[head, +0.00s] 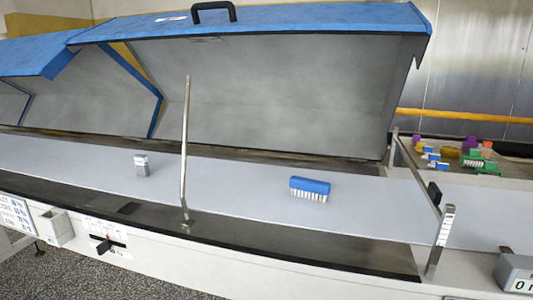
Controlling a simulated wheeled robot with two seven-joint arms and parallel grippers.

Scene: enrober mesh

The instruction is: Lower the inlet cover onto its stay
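A large blue cover (300,20) with a grey inner face (290,95) is tilted up and open over the machine, its black handle (213,10) on the top edge. I take it for the inlet cover. A thin metal rod (184,140), likely the stay, stands nearly upright from the dark front ledge. Its top end shows in front of the cover's grey inside, and it looks free of the cover. Neither of my grippers is in view.
A blue brush with white bristles (310,187) and a small grey-white block (141,165) rest on the pale belt (230,186). A second raised blue cover (35,55) adjoins at left. A metal frame (438,235) crosses the belt at right, near several coloured items (470,150).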

